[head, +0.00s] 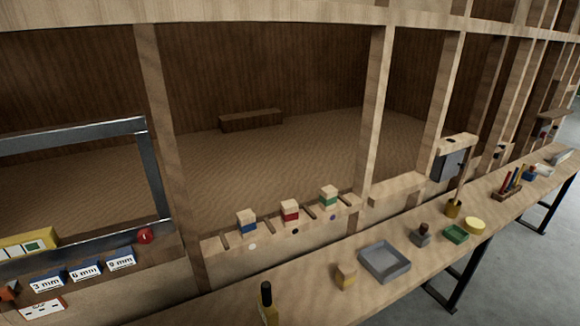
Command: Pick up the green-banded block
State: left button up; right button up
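The green-banded block (328,197) is a light wood block with a green stripe. It stands on a slotted wooden ledge (212,246) at the base of the frame opening, at the right of a row of three. A red-banded block (290,211) stands to its left, and a blue-banded block (247,222) stands further left. Neither of my grippers shows in the head view.
A wooden workbench (325,300) runs in front, with a grey tray (384,262), a small wooden block (346,275), a dark bottle (267,303) and a green dish (455,234). Upright posts (376,110) flank the opening.

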aim_at(328, 195)
jog(key=z, duration=0.15)
jog(key=k, duration=0.25)
jog(key=z, duration=1.1)
jog(key=k, duration=1.1)
jog(key=z, duration=0.95)
jog(key=i, duration=3.3)
jog(key=u, duration=0.85)
jog(key=i, duration=1.05)
jog(key=u, duration=1.75)
jog(key=i, duration=0.8)
jog(key=u, duration=0.65)
